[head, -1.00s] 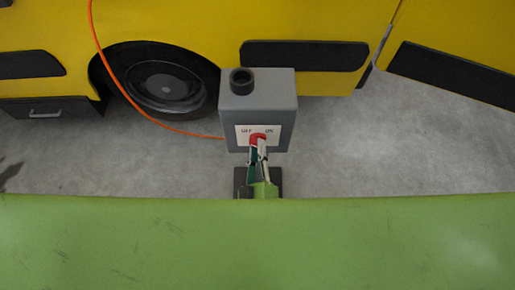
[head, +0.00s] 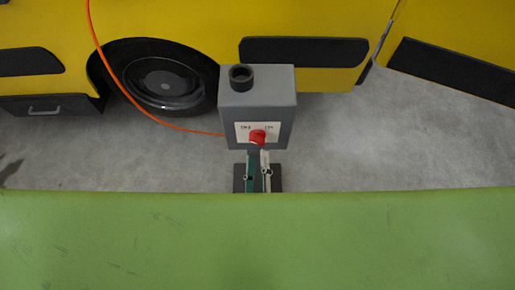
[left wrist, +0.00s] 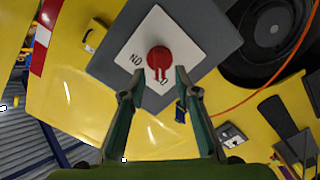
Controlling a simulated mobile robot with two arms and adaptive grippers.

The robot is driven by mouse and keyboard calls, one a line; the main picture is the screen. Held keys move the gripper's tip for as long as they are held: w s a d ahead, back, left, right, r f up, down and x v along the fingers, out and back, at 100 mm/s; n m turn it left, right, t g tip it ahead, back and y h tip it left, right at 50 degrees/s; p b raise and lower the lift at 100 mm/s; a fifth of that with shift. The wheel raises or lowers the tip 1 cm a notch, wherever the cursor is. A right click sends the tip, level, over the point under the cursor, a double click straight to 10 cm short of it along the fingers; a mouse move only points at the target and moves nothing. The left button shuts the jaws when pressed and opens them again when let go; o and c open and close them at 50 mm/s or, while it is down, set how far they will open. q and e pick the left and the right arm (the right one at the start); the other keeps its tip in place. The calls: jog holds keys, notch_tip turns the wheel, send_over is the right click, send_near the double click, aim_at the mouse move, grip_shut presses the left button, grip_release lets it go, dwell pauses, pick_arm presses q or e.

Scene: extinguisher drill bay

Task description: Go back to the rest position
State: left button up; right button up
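A grey switch box (head: 257,108) stands in the middle of the head view. Its white label (head: 242,128) has OFF and ON markings and carries a red knob (head: 258,137). In the left wrist view the red knob (left wrist: 158,56) shows clear beyond the fingertips. My left gripper (head: 258,156) is just below the knob in the head view. In the left wrist view its two fingers (left wrist: 160,74) are spread with nothing between them. The gripper's rear is hidden behind a green surface. My right gripper shows in neither view.
A scuffed green surface (head: 257,245) fills the bottom of the head view. A yellow vehicle (head: 300,18) with a black wheel (head: 165,82) stands behind the box. An orange cable (head: 125,94) runs from the box's left side. Bare concrete floor (head: 390,140) lies to the right.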

pick_arm(q)
jog(key=shift+s, duration=1.2)
jog(key=shift+f, duration=0.1)
jog(key=s+a+f+m+g+h, duration=0.1)
jog(key=s+a+f+m+g, duration=0.15)
jog(key=f, duration=0.65)
jog(key=s+a+f+m+g+h, duration=0.1)
jog(key=s+f+m+g+h, duration=0.2)
jog(key=f, duration=0.6)
jog(key=s+a+f+m+g, duration=0.1)
jog(key=s+f+m+g, duration=0.2)
jog(key=f, duration=0.6)
jog(key=s+a+f+m+g+y, duration=0.1)
jog(key=s+a+f+g+y, duration=0.1)
jog(key=s+a+f+g, duration=0.2)
jog(key=s+a+f+m+g+y, duration=0.2)
jog(key=s+a+f+g, duration=0.2)
jog(key=s+a+f, duration=0.6)
jog(key=s+a, duration=0.2)
jog(key=a, duration=0.3)
jog(key=shift+s+a+f, duration=0.15)
jog(key=shift+s+f, duration=0.2)
